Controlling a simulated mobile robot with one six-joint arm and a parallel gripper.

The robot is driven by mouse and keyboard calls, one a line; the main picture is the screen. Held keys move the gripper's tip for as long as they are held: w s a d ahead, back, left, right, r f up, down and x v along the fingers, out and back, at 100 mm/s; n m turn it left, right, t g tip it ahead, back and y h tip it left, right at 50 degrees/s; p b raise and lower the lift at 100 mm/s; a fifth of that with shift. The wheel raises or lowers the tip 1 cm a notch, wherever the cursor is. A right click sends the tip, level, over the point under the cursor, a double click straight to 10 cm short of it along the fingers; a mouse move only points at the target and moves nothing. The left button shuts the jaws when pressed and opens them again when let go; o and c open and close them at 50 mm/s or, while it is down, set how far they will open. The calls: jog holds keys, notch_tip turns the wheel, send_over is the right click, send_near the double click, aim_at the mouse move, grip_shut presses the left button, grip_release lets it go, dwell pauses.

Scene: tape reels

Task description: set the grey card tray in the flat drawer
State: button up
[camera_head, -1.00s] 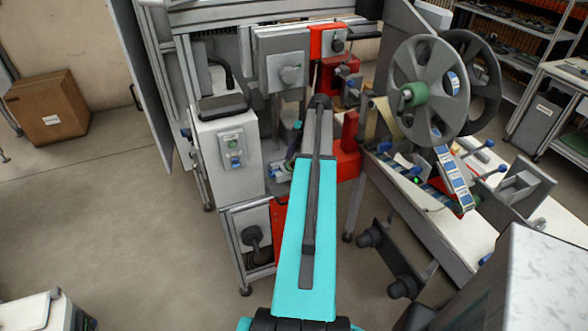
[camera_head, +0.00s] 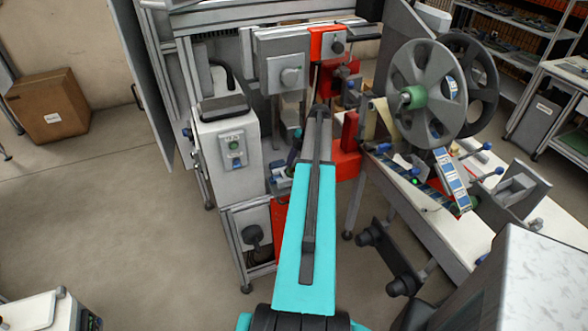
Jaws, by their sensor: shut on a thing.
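My turquoise arm link reaches up from the bottom middle toward the labelling machine, with a grey link beyond it. My gripper does not show; the far end of the arm hides it or it lies beyond. I cannot make out the grey card tray or the flat drawer in this view.
The machine has a grey control box (camera_head: 229,147) left of my arm and a large grey reel (camera_head: 428,80) on the right. A grey-white cabinet (camera_head: 535,290) stands close at lower right. A cardboard box (camera_head: 48,106) lies left, with open floor before it.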

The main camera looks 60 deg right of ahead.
jog(key=shift+s+f+b, duration=0.1)
jog(key=shift+f+b, duration=0.3)
jog(key=shift+f, duration=0.05)
jog(key=shift+a+f, duration=0.15)
jog(key=shift+f, duration=0.15)
jog(key=o, duration=1.1)
jog(key=shift+s+f, duration=0.1)
jog(key=shift+o, duration=0.2)
jog(key=shift+r, duration=0.5)
jog(key=b+v, duration=0.3)
jog(key=v, duration=0.9)
jog(key=shift+w+r, duration=0.2)
jog(key=shift+r, duration=0.2)
